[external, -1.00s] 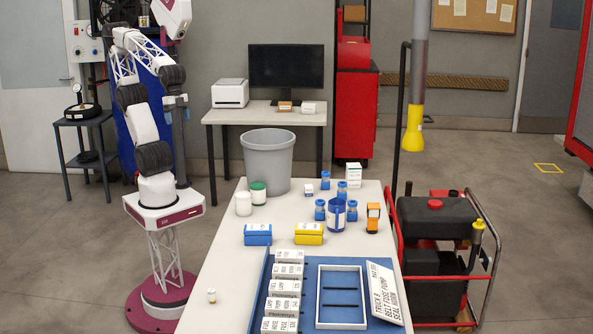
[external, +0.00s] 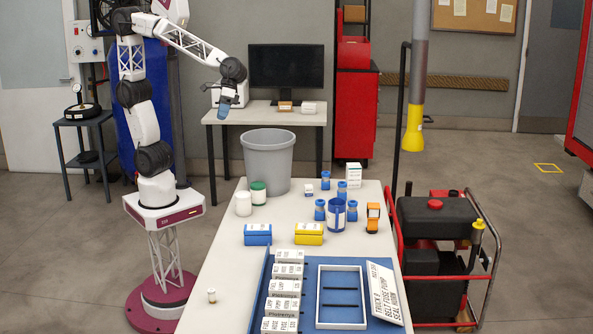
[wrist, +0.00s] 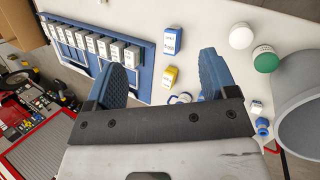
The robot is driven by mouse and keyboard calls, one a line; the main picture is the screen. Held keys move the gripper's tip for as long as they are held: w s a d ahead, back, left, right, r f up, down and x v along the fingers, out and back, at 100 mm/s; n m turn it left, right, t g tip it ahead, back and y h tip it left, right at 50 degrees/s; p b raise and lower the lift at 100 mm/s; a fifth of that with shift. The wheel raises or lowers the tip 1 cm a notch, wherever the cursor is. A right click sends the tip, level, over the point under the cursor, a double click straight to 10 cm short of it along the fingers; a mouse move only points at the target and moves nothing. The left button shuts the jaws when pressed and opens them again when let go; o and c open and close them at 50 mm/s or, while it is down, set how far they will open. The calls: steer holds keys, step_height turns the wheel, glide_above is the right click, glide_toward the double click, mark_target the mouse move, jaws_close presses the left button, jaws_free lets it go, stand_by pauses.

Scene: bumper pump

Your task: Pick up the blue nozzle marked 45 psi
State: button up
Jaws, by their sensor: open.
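Several small blue nozzles stand on the table in the external view, one at the back (external: 326,180), one behind the blue holder (external: 342,190), one left of the holder (external: 320,210) and one right of it (external: 352,210). Their markings are too small to read, so I cannot tell which is 45 psi.
A grey bin (external: 268,160) stands at the table's far edge. White and green-lidded jars (external: 258,194), a blue box (external: 257,235), a yellow box (external: 309,234) and an orange device (external: 373,218) surround the nozzles. A blue tray (external: 265,285) with white boxes fills the front.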

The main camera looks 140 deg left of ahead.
steer(key=w+a+n+t+h, duration=0.1)
steer(key=w+a+n+h, duration=0.1)
steer(key=w+a+n, duration=0.35)
steer(key=w+a+n+t+h, duration=0.1)
steer(key=w+a+n+t, duration=0.1)
steer(key=w+a, duration=0.65)
steer(key=w+a+f+n+t, duration=0.1)
steer(key=a+n, duration=0.1)
steer(key=a, duration=0.6)
steer(key=w+a+f+n+t+h, duration=0.1)
steer(key=a+f+n+t, duration=0.15)
steer(key=a, duration=0.55)
steer(key=w+a+f+n+t, duration=0.1)
steer(key=a+n, duration=0.2)
steer(key=a, duration=0.4)
glide_toward(320, 211)
steer(key=shift+f, duration=0.8)
steer(key=shift+x, duration=1.3)
steer(key=shift+d, duration=0.1)
steer(key=shift+x, duration=2.55)
